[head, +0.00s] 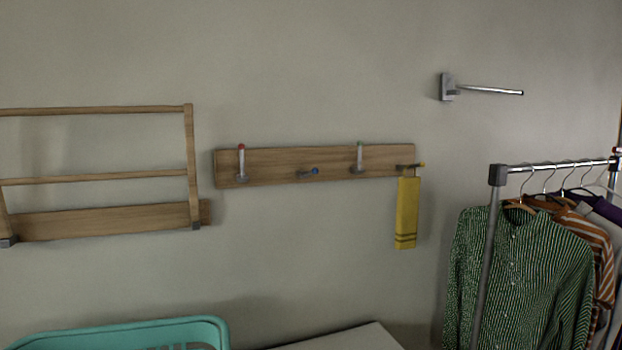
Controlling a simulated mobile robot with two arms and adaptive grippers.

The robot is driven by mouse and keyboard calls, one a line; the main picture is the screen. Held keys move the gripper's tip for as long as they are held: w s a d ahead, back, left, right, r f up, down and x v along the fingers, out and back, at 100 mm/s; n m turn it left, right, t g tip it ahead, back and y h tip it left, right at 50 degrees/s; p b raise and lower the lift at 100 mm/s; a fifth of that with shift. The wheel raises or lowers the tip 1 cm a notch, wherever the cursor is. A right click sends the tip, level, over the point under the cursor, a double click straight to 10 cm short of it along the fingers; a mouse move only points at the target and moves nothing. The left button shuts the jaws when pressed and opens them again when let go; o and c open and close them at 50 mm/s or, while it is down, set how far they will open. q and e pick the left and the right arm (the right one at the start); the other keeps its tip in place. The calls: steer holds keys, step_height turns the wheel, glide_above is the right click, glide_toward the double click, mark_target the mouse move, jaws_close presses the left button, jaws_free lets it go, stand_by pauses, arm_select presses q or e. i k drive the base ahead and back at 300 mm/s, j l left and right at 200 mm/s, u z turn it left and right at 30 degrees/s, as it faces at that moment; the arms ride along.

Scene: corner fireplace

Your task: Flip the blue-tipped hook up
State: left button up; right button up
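A wooden hook board (284,157) is fixed to the wall in the middle of the head view. The blue-tipped hook (308,172) is folded down and sticks out from the board, its blue tip toward me. To its left, the red-tipped hook (241,161) stands upright. To its right, a hook with a greenish tip (360,157) also stands upright. At the right end, a yellow-tipped hook (411,166) sticks out with a yellow towel (407,213) hanging from it. Neither of my grippers is in view.
A wooden rack (190,150) is on the wall at left. A metal rod (488,90) juts from the wall at upper right. A clothes rail (488,230) with shirts stands at right. A teal basket (215,325) and a pale surface (350,340) are below. Space before the blue-tipped hook looks clear.

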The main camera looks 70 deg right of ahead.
mark_target(315, 170)
steer(key=k+z, duration=0.2)
steer(key=z, duration=1.7)
